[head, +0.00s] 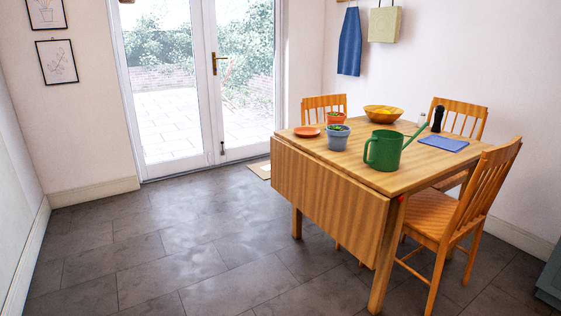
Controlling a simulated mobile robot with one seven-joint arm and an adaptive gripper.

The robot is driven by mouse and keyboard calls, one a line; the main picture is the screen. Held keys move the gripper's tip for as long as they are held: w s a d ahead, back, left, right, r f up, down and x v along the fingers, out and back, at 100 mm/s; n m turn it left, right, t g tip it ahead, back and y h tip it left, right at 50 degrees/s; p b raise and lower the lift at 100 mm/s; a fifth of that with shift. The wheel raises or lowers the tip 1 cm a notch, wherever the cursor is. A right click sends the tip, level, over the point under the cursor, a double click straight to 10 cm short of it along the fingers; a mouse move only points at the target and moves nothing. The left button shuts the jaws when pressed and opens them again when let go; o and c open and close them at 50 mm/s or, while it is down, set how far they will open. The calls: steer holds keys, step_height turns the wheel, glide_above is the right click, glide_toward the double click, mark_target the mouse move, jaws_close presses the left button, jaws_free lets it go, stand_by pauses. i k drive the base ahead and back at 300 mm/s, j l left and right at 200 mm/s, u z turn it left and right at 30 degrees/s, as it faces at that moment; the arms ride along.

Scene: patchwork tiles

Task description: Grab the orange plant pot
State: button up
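The orange plant pot (336,119) stands on the wooden table (300,153), near the table's far left part. My gripper is not in view.
An orange saucer (306,131) lies left of the pots. A green watering can (388,149), a wooden bowl (383,114), a dark pepper mill (437,119) and a blue cloth (443,143) are also on the table. Wooden chairs (468,205) surround it. The tiled floor (180,250) at left is clear.

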mark_target(332, 117)
steer(key=i+j, duration=0.15)
steer(key=i, duration=0.25)
steer(key=i+j, duration=0.2)
steer(key=i, duration=0.2)
steer(key=i+j+u, duration=0.1)
steer(key=i, duration=0.3)
steer(key=i+j+z, duration=0.2)
steer(key=z, duration=0.2)
steer(key=i+j+z, duration=0.45)
steer(key=z, duration=0.3)
steer(key=i+j+z, duration=0.3)
steer(key=j+z, duration=0.3)
steer(key=i+j+z, duration=0.15)
steer(key=j+z, duration=0.15)
steer(key=i+j+z, duration=0.1)
steer(key=i+j, duration=0.15)
steer(key=i, duration=0.2)
steer(key=i+j+z, duration=0.1)
steer(key=i+j, duration=0.25)
steer(key=i, duration=0.15)
